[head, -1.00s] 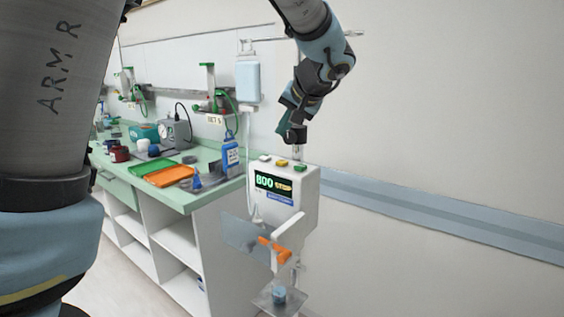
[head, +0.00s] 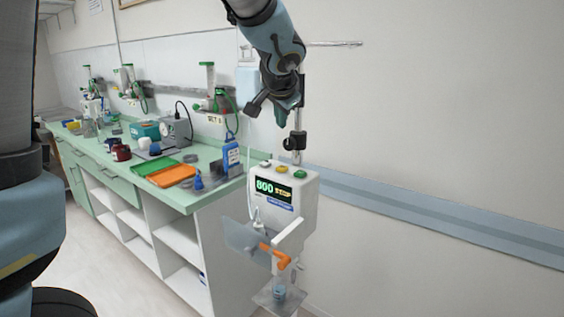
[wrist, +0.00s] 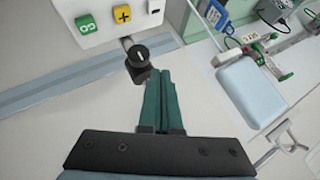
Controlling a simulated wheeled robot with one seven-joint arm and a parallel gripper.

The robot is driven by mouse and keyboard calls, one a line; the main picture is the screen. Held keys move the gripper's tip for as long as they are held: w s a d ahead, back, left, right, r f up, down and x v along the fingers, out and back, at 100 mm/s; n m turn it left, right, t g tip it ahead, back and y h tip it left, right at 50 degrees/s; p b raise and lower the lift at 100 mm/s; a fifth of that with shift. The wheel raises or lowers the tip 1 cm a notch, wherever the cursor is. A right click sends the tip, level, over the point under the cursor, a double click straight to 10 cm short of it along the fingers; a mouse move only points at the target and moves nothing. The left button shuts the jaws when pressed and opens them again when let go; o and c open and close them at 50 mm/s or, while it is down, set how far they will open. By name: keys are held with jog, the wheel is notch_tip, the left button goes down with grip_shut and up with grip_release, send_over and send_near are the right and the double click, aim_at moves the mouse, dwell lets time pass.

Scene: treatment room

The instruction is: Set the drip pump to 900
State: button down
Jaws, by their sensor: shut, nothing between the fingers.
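The drip pump (head: 279,222) is a white box on a pole (head: 297,125). Its display (head: 272,190) seems to read 800, with small yellow text beside it. On its top are a whitish button (head: 266,164), a yellow button (head: 282,169) and a green button (head: 300,174). In the wrist view the green button (wrist: 87,24) is marked GO and the yellow button (wrist: 122,14) bears a plus. My gripper (wrist: 163,72) has its dark green fingers together and empty, beside the black pole clamp (wrist: 138,58). In the head view my gripper (head: 281,117) hangs above the pump, apart from the buttons.
A light-blue bag (head: 247,84) hangs behind my arm. An orange lever (head: 275,255) juts below the pump.

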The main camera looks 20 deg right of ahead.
jog(key=shift+f, duration=0.1)
jog(key=b, duration=0.6)
send_over(281, 169)
notch_tip(281, 169, down, 7)
jog(key=shift+f, duration=0.15)
jog(key=shift+f+b, duration=0.75)
jog(key=shift+b, duration=0.2)
dwell(1.2)
jog(key=shift+f+b, duration=0.4)
jog(key=shift+b, duration=0.25)
jog(key=shift+f+b, duration=0.45)
jog(key=shift+b, duration=0.1)
dwell(0.5)
jog(key=shift+r, duration=0.1)
jog(key=shift+r+p, duration=0.6)
jog(key=shift+r, duration=0.2)
jog(key=shift+r, duration=0.1)
